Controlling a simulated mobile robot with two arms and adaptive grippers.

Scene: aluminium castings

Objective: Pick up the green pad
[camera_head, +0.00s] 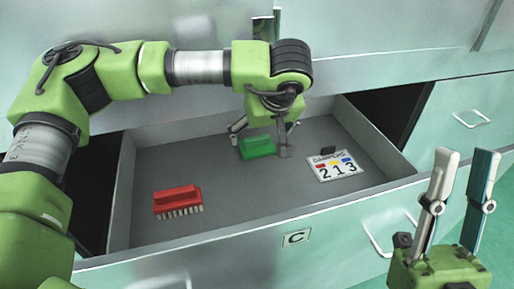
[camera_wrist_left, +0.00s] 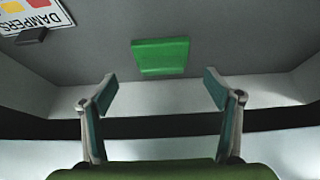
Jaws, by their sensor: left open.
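The green pad (camera_head: 257,147) lies on the floor of the open drawer, toward its back wall. It also shows in the left wrist view (camera_wrist_left: 160,57), where it lies beyond the fingertips and centred between them. My left gripper (camera_head: 262,140) reaches down into the drawer with its fingers spread on either side of the pad; the wrist view (camera_wrist_left: 160,90) shows it open and empty, apart from the pad. My right gripper (camera_head: 455,185) is at the lower right in front of the drawer, fingers pointing up, open and empty.
A red brush (camera_head: 177,201) with pale bristles lies at the drawer's left front. A white card (camera_head: 334,167) marked 213, with a small dark block (camera_head: 327,151) at its edge, lies to the right. Drawer walls (camera_head: 215,239) surround these; the floor between brush and card is clear.

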